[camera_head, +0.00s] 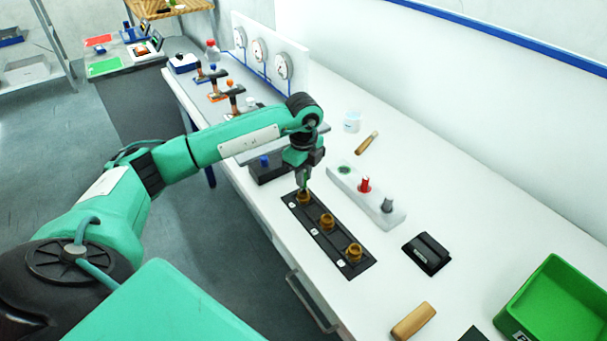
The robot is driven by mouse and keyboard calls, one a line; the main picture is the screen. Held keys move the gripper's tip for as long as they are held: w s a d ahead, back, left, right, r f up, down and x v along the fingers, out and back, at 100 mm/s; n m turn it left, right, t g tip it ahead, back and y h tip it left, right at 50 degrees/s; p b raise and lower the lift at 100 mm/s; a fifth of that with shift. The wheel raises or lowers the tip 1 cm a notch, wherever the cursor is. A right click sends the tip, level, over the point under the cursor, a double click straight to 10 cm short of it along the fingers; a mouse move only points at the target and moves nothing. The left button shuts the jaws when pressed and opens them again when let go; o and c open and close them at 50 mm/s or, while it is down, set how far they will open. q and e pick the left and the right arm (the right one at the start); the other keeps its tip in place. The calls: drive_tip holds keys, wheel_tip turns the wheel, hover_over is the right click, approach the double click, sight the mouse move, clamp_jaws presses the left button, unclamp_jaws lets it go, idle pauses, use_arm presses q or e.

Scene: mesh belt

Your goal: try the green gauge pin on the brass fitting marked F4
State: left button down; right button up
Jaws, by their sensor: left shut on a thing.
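Three brass fittings stand in a row on a black strip (340,243): a far one (304,198), a middle one (327,220) and a near one (354,252). Small white labels lie beside them, too small to read, so I cannot tell which is F4. My left gripper (303,177) points down over the far fitting, shut on the slim green gauge pin (305,183). The pin is mostly hidden by the fingers; I cannot tell whether its tip is in the fitting or just above it. My right gripper is not in view.
A white gauge holder (376,204) beside the strip carries a red pin (365,184) and a grey pin (387,205); its green-ringed place is empty. A black block (427,252), a wooden-handled tool (413,321) and a green crate (556,300) lie nearer right.

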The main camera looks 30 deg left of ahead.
use_arm(q)
drive_tip(key=shift+f, duration=0.1)
idle(0.6)
drive_tip(key=shift+f+b, duration=0.5)
drive_tip(key=shift+f, duration=0.15)
idle(0.5)
drive_tip(key=shift+r, duration=0.25)
drive_tip(key=shift+r+p, duration=0.5)
drive_tip(key=shift+r, duration=0.05)
drive_tip(key=shift+r+p, duration=0.35)
drive_tip(key=shift+r, duration=0.15)
drive_tip(key=shift+r+p, duration=1.55)
drive_tip(key=shift+r, duration=1)
